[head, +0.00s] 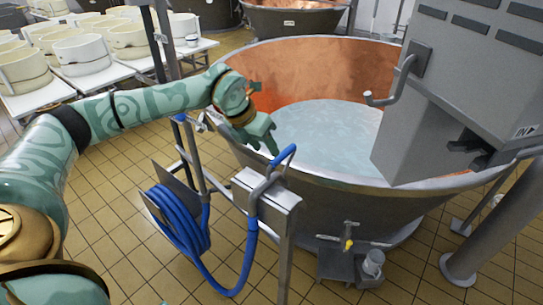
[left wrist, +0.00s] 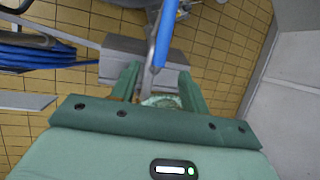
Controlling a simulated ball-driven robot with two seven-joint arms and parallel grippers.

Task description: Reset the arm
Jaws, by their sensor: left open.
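My left arm reaches in from the left in the head view, patterned in pale green. My left gripper (head: 262,140) hangs at the near left rim of the large copper vat (head: 330,68), above the steel hose stand (head: 268,188). In the left wrist view the two green fingers of the left gripper (left wrist: 158,88) are spread apart. The blue hose (left wrist: 166,30) and the grey top of the stand (left wrist: 118,60) show beyond them. I see nothing held between the fingers. My right gripper is not in view.
The vat holds pale liquid (head: 325,135). A grey machine housing (head: 450,90) overhangs its right side. A coiled blue hose (head: 180,225) hangs on the stand. White tubs (head: 82,52) stand on tables at the upper left. Tiled floor (head: 120,190) lies open at the left.

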